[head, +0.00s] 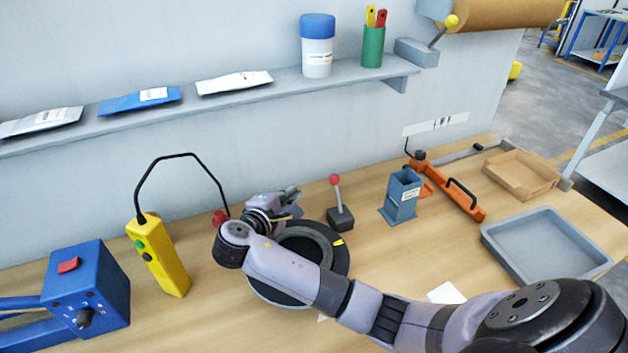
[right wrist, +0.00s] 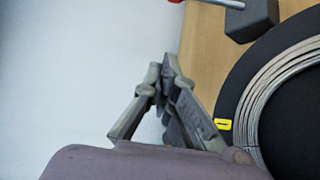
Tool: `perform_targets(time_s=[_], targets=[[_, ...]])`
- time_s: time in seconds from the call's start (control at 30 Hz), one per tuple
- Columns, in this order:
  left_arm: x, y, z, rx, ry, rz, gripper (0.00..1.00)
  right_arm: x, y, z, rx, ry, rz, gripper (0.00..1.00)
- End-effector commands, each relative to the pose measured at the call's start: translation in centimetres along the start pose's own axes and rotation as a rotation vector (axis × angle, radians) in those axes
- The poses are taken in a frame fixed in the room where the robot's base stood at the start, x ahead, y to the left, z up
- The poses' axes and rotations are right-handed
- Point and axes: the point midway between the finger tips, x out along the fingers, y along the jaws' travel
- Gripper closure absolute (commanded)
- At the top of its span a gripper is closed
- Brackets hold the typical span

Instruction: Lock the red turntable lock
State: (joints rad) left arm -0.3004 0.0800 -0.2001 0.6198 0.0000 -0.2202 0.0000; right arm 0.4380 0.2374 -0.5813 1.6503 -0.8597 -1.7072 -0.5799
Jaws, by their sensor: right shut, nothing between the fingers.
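The black turntable (head: 342,262) lies on the bench with a grey wire coil on it. Its edge also shows in the right wrist view (right wrist: 232,100). A red-balled lever (head: 334,179) stands upright on a dark block behind the turntable. A small red knob (head: 219,216) shows at the turntable's left, partly hidden by my wrist. I cannot tell for sure which red part is the lock. My right gripper (head: 291,194) is shut and empty above the turntable's back edge, left of the lever and apart from it. Its fingertips meet in the right wrist view (right wrist: 160,77). My left gripper is out of view.
A yellow pendant (head: 160,258) and a blue switch box (head: 88,292) stand at the left. A blue-grey holder (head: 402,195), an orange tool (head: 455,192) and a grey tray (head: 545,243) are at the right. My right arm crosses the bench front.

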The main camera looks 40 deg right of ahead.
Motion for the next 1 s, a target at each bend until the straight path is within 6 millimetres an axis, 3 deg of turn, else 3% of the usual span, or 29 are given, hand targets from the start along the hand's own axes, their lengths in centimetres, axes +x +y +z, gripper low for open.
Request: perform_targets(time_s=[0.17,0.63,0.8,1.0], targets=[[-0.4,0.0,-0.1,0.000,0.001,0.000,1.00,1.5,0.2,0.1,-0.001,-0.004,0.002,1.00],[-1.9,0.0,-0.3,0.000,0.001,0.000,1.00,10.4,0.2,0.2,-0.001,-0.004,0.000,1.00],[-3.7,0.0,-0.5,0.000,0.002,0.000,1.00,9.1,0.3,2.6,-0.002,0.000,0.001,1.00],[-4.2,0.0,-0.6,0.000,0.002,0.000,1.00,8.7,0.1,3.7,0.000,0.000,0.000,1.00]])
